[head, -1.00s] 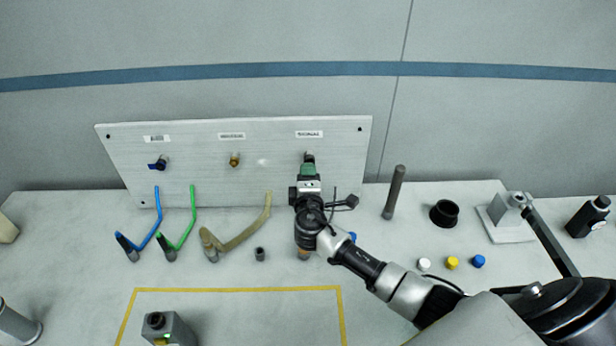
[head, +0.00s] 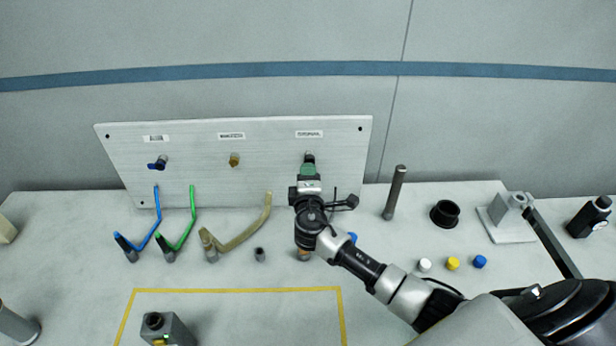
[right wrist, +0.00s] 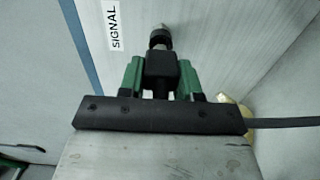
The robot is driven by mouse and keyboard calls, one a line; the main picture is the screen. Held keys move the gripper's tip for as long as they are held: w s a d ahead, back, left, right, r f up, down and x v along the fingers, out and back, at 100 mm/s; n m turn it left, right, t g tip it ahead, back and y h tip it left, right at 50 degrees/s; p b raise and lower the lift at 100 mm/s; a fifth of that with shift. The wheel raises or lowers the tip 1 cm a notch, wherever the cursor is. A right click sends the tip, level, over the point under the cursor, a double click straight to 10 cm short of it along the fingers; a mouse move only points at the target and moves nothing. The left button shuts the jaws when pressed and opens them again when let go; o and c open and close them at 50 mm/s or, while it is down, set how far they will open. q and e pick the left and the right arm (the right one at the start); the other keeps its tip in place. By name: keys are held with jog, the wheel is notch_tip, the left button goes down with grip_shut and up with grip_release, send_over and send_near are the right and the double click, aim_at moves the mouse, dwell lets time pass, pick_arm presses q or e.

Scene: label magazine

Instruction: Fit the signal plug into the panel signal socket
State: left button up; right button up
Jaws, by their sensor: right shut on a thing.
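The grey panel (head: 205,185) stands at the back of the table. The signal socket (right wrist: 160,36) is a dark round fitting beside the "SIGNAL" label (right wrist: 115,25) in the right wrist view; it also shows on the panel's right part in the head view (head: 309,158). My right gripper (head: 309,170), with green fingers, is shut on the black signal plug (right wrist: 162,66). The plug points at the socket and lines up with it. Its front end meets or nearly meets the socket; I cannot tell how deep it sits. My left gripper is out of view.
Blue (head: 158,220), green (head: 192,215) and tan (head: 240,238) hoses stand in holders left of my right arm. A dark upright rod (head: 395,193), a black ring (head: 444,213) and small caps (head: 452,263) are to the right. A yellow-outlined area (head: 250,290) lies in front.

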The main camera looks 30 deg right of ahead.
jog(key=shift+b+x, duration=0.7)
jog(key=shift+x, duration=0.55)
jog(key=o, duration=0.5)
jog(key=shift+r, duration=0.1)
jog(key=o, duration=0.6)
jog(key=shift+w, duration=0.1)
jog(key=shift+c, duration=0.2)
jog(key=b+v, duration=0.2)
jog(key=v, duration=0.9)
